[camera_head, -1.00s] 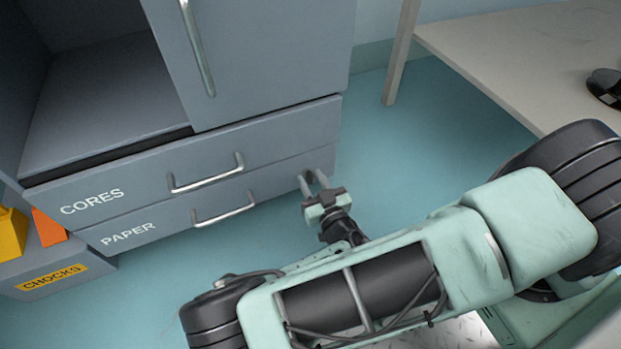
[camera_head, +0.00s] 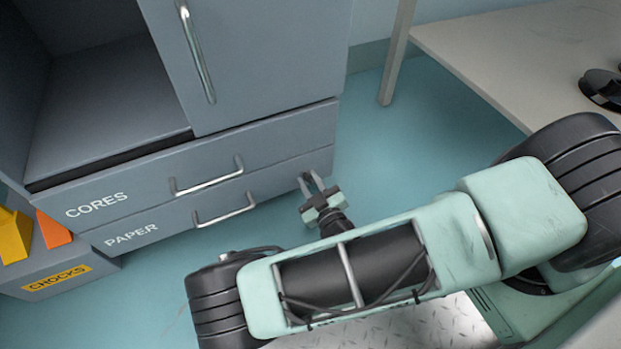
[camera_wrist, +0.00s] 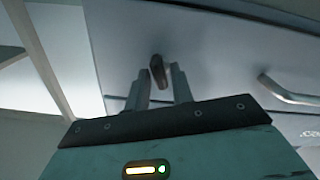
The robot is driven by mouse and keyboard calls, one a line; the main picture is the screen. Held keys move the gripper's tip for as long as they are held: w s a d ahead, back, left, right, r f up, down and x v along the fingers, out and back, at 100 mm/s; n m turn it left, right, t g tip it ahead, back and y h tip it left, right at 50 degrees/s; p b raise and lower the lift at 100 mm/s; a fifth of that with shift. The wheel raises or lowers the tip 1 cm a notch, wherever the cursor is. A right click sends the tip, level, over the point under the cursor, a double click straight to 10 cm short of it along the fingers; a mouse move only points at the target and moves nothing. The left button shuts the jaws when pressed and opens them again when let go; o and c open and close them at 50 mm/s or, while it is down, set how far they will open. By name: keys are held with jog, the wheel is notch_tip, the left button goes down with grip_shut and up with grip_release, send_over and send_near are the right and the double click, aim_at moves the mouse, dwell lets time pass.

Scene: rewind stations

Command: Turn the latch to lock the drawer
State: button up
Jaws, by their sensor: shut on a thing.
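The drawer labelled PAPER (camera_head: 150,233) is the lower one in the grey cabinet and looks closed. A small dark latch (camera_wrist: 158,72) sits on the drawer front in the wrist view, tilted a little from upright. My gripper (camera_wrist: 160,80) has its two grey fingers on either side of the latch and is shut on it. In the head view my gripper (camera_head: 311,182) is at the right end of the lower drawer front. There the fingers largely hide the latch, and its exact angle cannot be told.
The CORES drawer (camera_head: 130,192) above looks closed. Bar handles stick out from both drawers, including the PAPER handle (camera_head: 225,210). A CHOCKS box (camera_head: 65,278) stands at the left. A table (camera_head: 480,60) is at the right. The floor between is clear.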

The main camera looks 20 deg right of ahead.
jog(key=n+p, duration=0.1)
jog(key=n, duration=0.2)
jog(key=shift+a+n, duration=0.1)
jog(key=shift+n, duration=0.2)
jog(key=n+p, duration=0.1)
jog(key=n, duration=0.2)
jog(key=shift+n, duration=0.3)
jog(key=n, duration=0.6)
jog(key=shift+f, duration=0.25)
jog(key=shift+n, duration=0.4)
jog(key=o, duration=0.7)
jog(key=shift+o, duration=0.2)
jog(key=shift+s, duration=0.1)
